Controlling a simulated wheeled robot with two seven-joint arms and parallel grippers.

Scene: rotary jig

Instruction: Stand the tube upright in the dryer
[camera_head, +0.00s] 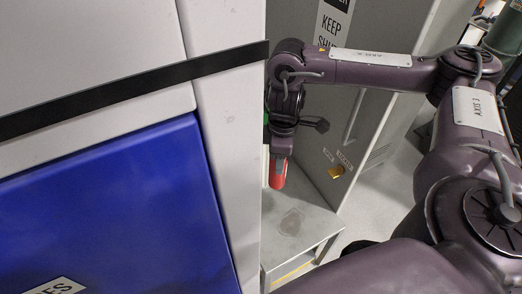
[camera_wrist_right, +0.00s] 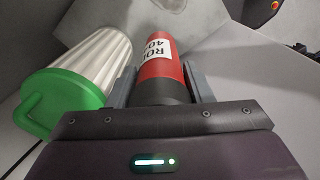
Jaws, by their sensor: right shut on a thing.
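My right gripper (camera_head: 281,148) is shut on a red tube (camera_head: 278,174), which hangs below it at a slight tilt in the head view. In the right wrist view the tube (camera_wrist_right: 159,55) has a white label with black letters, partly cut off, and a dark near end. It lies between the two grey fingers (camera_wrist_right: 160,80). A pale ribbed cylinder with a green handled cap (camera_wrist_right: 68,95) is close to the left of the fingers. I cannot tell which thing is the dryer. My left gripper is out of view.
A large white and blue cabinet (camera_head: 110,200) with a black strip fills the left of the head view and hides part of the work area. A grey metal shelf (camera_head: 296,228) lies below the tube.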

